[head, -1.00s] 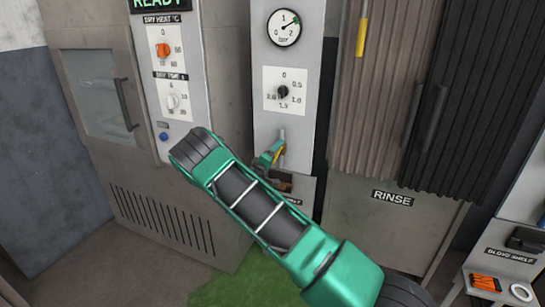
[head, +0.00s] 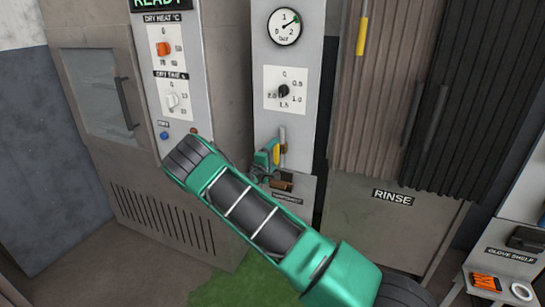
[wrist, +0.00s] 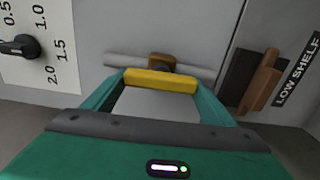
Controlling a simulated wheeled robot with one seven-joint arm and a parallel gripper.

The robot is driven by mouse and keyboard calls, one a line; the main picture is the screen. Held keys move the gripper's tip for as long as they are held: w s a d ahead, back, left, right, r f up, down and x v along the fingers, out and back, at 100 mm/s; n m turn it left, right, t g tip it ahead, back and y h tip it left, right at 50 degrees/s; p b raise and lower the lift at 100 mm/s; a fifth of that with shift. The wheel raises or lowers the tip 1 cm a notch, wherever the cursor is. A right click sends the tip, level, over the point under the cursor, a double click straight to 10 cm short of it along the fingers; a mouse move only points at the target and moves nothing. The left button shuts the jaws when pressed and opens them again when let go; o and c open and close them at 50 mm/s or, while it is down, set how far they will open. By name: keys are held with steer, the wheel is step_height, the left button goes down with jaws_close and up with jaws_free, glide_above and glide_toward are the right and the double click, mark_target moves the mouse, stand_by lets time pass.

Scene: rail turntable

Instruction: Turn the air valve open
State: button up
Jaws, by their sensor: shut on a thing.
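The air valve has a yellow lever (head: 277,154) on a short vertical grey pipe (head: 282,135), low on the light panel below the pressure gauge. In the head view the lever stands about upright, along the pipe. In the wrist view the yellow lever (wrist: 160,80) lies between my teal fingers, parallel to the pipe (wrist: 195,71), with a brown valve body (wrist: 161,59) behind it. My gripper (wrist: 160,86) is shut on the lever; it also shows in the head view (head: 274,156). My forearm hides part of the panel's left side.
Above the valve are a round gauge (head: 285,27) and a black dial (head: 284,91). A low shelf with brown and dark items (head: 282,185) sits just below. A dryer cabinet (head: 95,85) stands left, a rinse cabinet with strip curtain (head: 385,90) right.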

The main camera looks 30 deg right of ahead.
steer(key=shift+w+a+f, duration=0.1)
steer(key=shift+a+f, duration=0.05)
steer(key=shift+a, duration=0.05)
steer(key=o, duration=1)
steer(key=shift+d, duration=0.1)
steer(key=shift+o, duration=0.2)
steer(key=v, duration=1)
steer(key=shift+s+a, duration=0.25)
steer(key=shift+a, duration=0.1)
